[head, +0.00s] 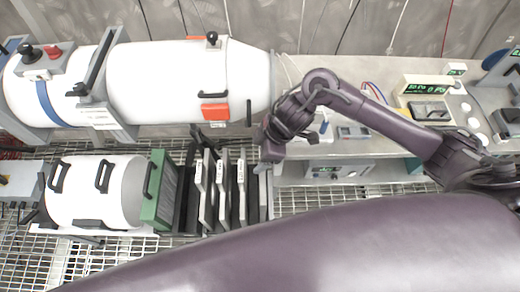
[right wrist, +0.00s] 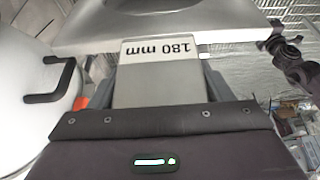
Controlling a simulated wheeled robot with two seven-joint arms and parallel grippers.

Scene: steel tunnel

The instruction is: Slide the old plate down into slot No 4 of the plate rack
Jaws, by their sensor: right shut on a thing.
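My right gripper (head: 264,160) is at the right end of the plate rack (head: 188,205), pointing down. It is shut on a pale tab marked "180 mm" (right wrist: 155,75), the handle end of a grey plate (right wrist: 180,25). In the head view, a grey plate edge (head: 263,195) shows below the gripper; I cannot tell how deep it sits or in which slot. Several dark upright plates (head: 221,200) with white labels stand to its left in the rack. The slot numbers are too small to read. My left gripper is not in view.
A green block (head: 158,188) and a white cylinder (head: 95,190) stand left of the rack. A large white vessel (head: 165,80) lies behind it. A bench (head: 345,150) with instruments is at the right. Open grating (head: 310,200) lies right of the rack.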

